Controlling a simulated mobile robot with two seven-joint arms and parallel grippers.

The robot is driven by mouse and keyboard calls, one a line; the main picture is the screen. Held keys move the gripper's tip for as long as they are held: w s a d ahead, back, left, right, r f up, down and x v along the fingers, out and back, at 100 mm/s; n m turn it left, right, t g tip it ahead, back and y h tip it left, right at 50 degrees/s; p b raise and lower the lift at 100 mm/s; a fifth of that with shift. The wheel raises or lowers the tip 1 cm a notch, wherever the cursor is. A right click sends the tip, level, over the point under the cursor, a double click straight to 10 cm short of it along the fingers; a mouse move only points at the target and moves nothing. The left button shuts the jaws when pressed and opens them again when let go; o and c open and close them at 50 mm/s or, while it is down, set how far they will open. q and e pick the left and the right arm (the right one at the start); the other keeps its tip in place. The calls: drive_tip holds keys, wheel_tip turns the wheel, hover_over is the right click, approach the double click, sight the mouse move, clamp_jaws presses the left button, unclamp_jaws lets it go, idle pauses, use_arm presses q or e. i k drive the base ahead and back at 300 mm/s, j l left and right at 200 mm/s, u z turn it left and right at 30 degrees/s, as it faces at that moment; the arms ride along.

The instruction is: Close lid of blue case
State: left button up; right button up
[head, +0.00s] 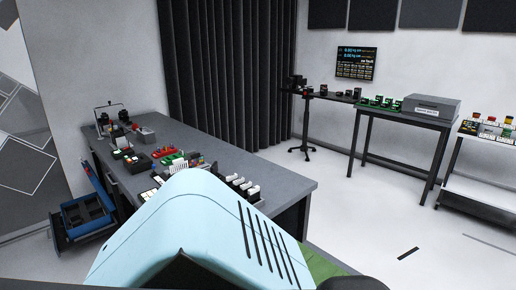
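The blue case (84,229) is low at the left of the head view, beside the end of the grey workbench. It stands open, with a dark insert (87,213) showing inside. Its blue lid (97,183) is raised and tilted up on the side toward the bench. The case is small in the view, so its latches and hinge cannot be made out. Neither of my grippers shows in this view.
The grey workbench (262,177) carries several small devices and a red part (168,151). A black table (404,116) with a grey box (432,107) and a white cart (484,157) stand at the right. The pale floor (345,215) between is largely clear.

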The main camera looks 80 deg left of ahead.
sight(95, 180)
drive_tip(key=k, duration=0.55)
drive_tip(key=u, duration=3.65)
drive_tip(key=i+j, duration=0.15)
drive_tip(key=i, duration=0.35)
drive_tip(key=i+j, duration=0.15)
drive_tip(key=i, duration=0.4)
drive_tip(key=i+j, duration=0.15)
drive_tip(key=i, duration=0.35)
drive_tip(key=i+j, duration=0.15)
drive_tip(key=i, duration=0.35)
drive_tip(key=i+j, duration=0.15)
drive_tip(key=i, duration=0.4)
drive_tip(key=z, duration=0.05)
